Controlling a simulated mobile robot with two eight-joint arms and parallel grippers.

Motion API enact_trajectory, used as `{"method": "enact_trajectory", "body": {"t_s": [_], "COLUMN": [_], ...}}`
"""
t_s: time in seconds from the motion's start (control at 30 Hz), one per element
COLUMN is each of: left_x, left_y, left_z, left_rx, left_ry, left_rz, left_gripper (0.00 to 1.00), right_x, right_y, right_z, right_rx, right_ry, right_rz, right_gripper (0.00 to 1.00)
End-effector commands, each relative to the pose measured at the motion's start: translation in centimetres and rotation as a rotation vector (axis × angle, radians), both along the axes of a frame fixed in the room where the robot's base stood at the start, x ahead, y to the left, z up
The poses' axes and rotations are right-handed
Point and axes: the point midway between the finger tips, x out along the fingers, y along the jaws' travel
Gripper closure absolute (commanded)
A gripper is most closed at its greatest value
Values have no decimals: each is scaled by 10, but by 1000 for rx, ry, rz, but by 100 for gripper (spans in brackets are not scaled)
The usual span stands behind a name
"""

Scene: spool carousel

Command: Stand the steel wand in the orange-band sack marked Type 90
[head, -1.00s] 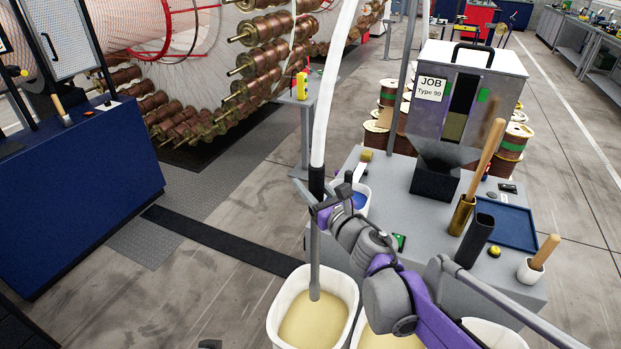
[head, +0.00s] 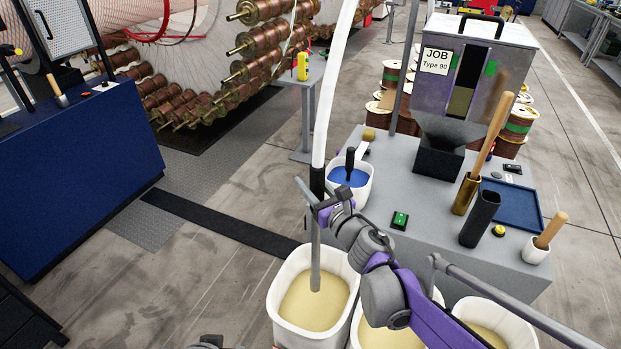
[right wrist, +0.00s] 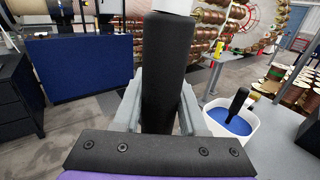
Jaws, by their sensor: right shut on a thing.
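The steel wand (head: 315,262) is a grey tube with a black grip (head: 317,181) and a white hose above. My right gripper (head: 316,207) is shut on the black grip, which also fills the middle of the right wrist view (right wrist: 162,80). The wand hangs about upright over the leftmost white sack (head: 277,304), which holds pale yellow grains. Its rounded end shows inside the rim; I cannot tell whether it touches the grains. A middle sack (head: 357,325) and a right sack (head: 522,328) stand alongside. No orange band or sack marking shows.
A grey bench (head: 400,165) carries a hopper (head: 465,75) with a "JOB Type 90" sign (head: 436,60). A white tub with blue contents (head: 362,190), a black holder (head: 480,220) and a blue tray (head: 515,212) stand on it. Open floor (head: 200,290) lies left of the sacks.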

Motion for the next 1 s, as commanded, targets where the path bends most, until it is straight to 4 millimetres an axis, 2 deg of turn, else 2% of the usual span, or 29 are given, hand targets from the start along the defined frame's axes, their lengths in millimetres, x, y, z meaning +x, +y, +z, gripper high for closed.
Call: {"method": "enact_trajectory", "body": {"t_s": [1.0], "left_x": [-14], "left_y": [0], "left_z": [-53], "left_rx": [0], "left_ry": [26], "left_rz": [0], "left_gripper": [50], "right_x": [0], "right_y": [0], "right_z": [-81], "right_rx": [1], "right_ry": [1], "right_rz": [0], "right_gripper": [100]}}
